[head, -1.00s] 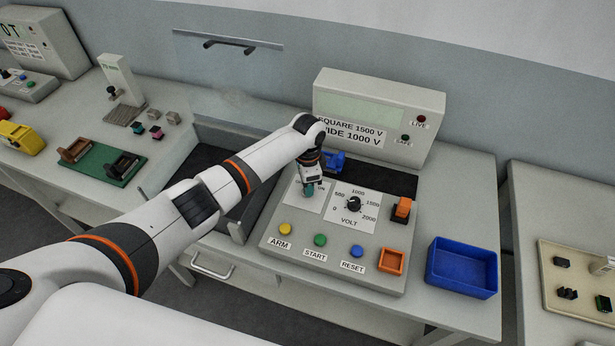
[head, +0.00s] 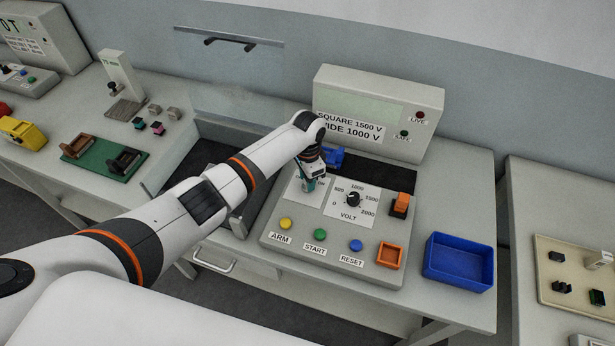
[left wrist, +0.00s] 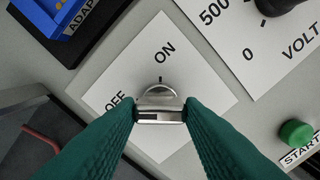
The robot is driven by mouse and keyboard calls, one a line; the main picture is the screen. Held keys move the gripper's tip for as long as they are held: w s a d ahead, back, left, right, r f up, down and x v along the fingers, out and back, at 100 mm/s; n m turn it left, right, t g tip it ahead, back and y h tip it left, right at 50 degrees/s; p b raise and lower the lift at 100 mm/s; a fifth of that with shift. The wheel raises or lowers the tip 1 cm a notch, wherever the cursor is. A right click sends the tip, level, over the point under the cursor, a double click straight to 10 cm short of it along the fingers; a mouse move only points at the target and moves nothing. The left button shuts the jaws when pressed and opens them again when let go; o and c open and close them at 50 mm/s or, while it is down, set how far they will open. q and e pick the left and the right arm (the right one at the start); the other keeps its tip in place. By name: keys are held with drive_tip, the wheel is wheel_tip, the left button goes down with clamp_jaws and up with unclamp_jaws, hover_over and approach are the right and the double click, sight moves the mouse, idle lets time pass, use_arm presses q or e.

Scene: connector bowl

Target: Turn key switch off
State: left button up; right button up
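The key switch (left wrist: 160,101) is a silver key on a white plate marked OFF and ON. In the left wrist view, a small black mark above it lies near the ON label (left wrist: 165,53). My left gripper (left wrist: 160,112) points down at it, with green fingers against both sides of the key. In the head view my left gripper (head: 308,184) covers the key at the upper left of the control panel (head: 290,244). My right gripper is not in view.
The VOLT knob (head: 353,199) is just right of the key plate. The yellow ARM (head: 285,223), green START (head: 320,235) and blue RESET (head: 355,245) buttons line the panel's front. A blue adapter (head: 333,157) lies behind the gripper. A blue bin (head: 459,263) stands right.

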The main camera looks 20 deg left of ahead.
use_arm(q)
drive_tip(key=o, duration=0.4)
wheel_tip(320, 180, up, 12)
drive_tip(key=b, duration=0.2)
drive_tip(key=shift+b, duration=0.4)
